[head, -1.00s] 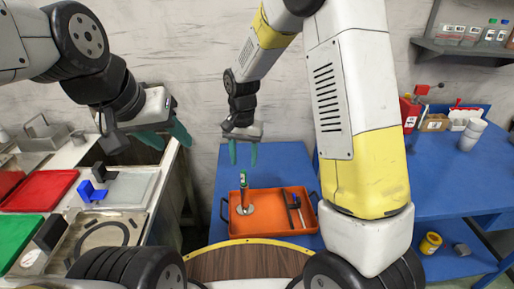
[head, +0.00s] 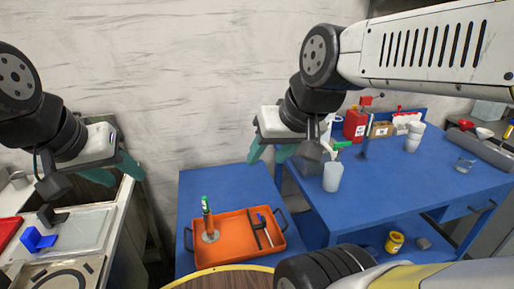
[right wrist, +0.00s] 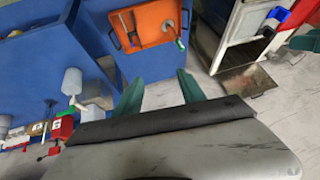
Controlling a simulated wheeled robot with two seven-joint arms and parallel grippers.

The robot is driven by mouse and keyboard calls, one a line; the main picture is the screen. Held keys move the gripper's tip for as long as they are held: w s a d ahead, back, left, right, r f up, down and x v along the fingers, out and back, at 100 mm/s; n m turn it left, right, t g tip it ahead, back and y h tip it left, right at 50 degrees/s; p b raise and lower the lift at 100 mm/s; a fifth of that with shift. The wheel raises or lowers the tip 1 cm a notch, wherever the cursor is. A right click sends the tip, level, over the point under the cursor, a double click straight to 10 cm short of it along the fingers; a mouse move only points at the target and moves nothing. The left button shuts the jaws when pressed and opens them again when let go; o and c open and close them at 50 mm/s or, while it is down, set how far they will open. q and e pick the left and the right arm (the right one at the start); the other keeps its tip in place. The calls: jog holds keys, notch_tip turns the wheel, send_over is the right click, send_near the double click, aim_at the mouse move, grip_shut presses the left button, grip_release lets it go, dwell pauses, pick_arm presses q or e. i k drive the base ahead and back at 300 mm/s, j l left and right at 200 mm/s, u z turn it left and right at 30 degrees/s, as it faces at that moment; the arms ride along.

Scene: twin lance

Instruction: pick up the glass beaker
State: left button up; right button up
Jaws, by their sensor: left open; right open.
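A small clear vessel, which looks like the glass beaker (head: 465,164), stands on the right part of the blue workbench (head: 405,185) in the head view. I cannot make it out in the right wrist view. My right gripper (head: 270,153) is open and empty, in the air above the gap between the tray's table and the workbench, well left of the beaker. Its teal fingers (right wrist: 160,92) show apart in the right wrist view. My left gripper (head: 112,170) is open and empty over the counter at the left, far from the beaker.
A white bottle (head: 332,176) with a green top stands at the workbench's near left corner. Behind it are a red container (head: 355,126), a cardboard box (head: 381,130) and stacked white cups (head: 414,137). An orange tray (head: 239,242) holds a green-capped marker and tools.

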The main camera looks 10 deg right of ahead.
aim_at(467, 159)
jog(key=z, duration=2.2)
jog(key=i+l+u, duration=0.35)
jog(key=i+l, duration=0.4)
jog(key=i, duration=0.25)
jog(key=i+l+u, duration=0.35)
jog(key=i+l, duration=0.55)
jog(key=l, duration=0.15)
